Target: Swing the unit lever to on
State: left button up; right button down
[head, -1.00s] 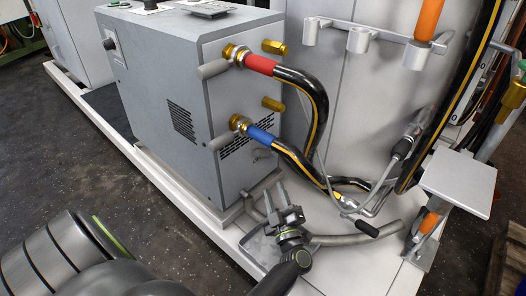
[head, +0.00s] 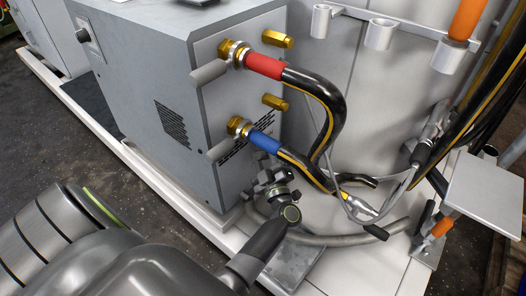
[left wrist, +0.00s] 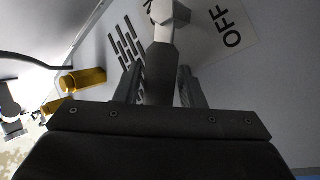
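The unit (head: 160,70) is a grey cabinet standing at the left in the head view. An OFF label (left wrist: 232,40) is on the panel right of the pivot. My left gripper (head: 262,172) is at the low front of the unit, below the blue-collared hose, and hides the lever there. In the left wrist view the fingers of this gripper (left wrist: 160,85) are apart, one on each side of the lever. Contact is not clear. My right gripper is not in view.
A red-collared hose (head: 265,66) and a blue-collared hose (head: 264,142) join the unit just above my left gripper. Brass fittings (left wrist: 82,80) are close by at left in the wrist view. A grey pipe (head: 350,238) and a small pale platform (head: 485,190) lie to the right.

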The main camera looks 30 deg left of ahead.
pick_arm(q)
grip_shut()
jog(key=shift+r+p, duration=0.1)
jog(key=shift+p, duration=0.2)
